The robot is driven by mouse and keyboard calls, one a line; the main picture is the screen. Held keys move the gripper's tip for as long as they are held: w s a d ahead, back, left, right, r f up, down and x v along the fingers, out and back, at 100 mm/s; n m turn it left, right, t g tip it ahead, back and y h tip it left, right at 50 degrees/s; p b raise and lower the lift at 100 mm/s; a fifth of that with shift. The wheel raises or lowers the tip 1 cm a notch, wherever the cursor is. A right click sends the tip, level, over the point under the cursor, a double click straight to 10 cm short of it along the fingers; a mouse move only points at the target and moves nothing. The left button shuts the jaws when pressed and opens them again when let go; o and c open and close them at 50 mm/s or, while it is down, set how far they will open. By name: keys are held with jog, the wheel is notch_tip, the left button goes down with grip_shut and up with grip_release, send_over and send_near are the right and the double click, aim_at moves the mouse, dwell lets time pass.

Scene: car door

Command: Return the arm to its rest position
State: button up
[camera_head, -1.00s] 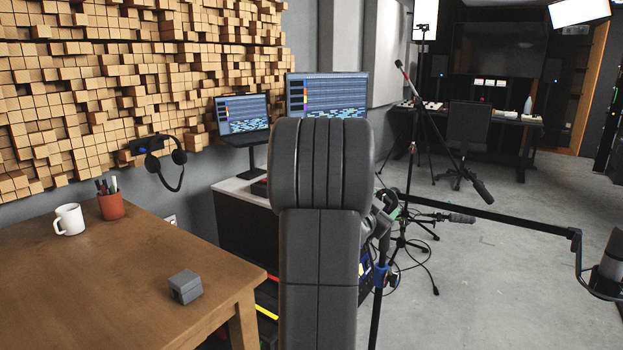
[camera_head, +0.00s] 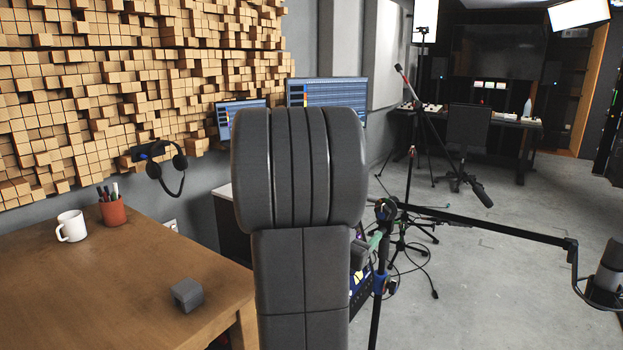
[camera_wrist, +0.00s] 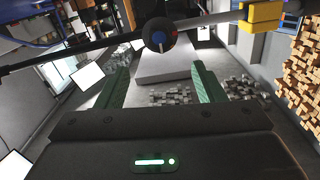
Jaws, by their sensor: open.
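My arm (camera_head: 300,200) stands upright in the middle of the head view, close to the camera, and hides much of what is behind it. In the wrist view my gripper (camera_wrist: 161,70) shows two green fingers, spread well apart with nothing between them. A dark microphone stand bar (camera_wrist: 90,52) with a round joint crosses the view beyond the fingertips. In the head view the arm hides most of the gripper.
A wooden table (camera_head: 110,285) at left holds a grey block (camera_head: 187,295), a white mug (camera_head: 72,226) and a red pen cup (camera_head: 113,211). A microphone stand boom (camera_head: 490,220) reaches right to a microphone (camera_head: 609,270).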

jog(key=shift+v, duration=0.8)
